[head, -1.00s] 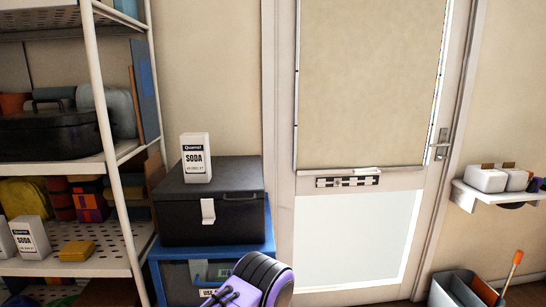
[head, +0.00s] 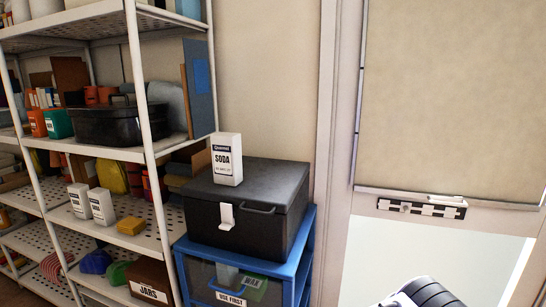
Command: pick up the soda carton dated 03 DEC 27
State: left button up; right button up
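A white soda carton (head: 227,170) with a dark label band stands upright on the lid of a black box (head: 270,188). Two more white cartons of similar look stand side by side on the middle shelf, the left one (head: 78,200) and the right one (head: 102,207). The date print on all three is too small to read. Neither of my grippers shows clearly. Only a rounded dark and white part, likely of my arm, shows at the bottom right edge, well away from the cartons.
The black box sits on a blue-framed bin (head: 300,262) labelled USE FIRST. White shelving (head: 150,150) with uprights stands at the left, holding a black case (head: 118,124), a yellow block (head: 131,225) and a JARS box (head: 150,285). A door (head: 345,200) is at the right.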

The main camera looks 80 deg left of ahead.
aim_at(226, 147)
jog(key=i, duration=0.25)
jog(key=u, duration=1.3)
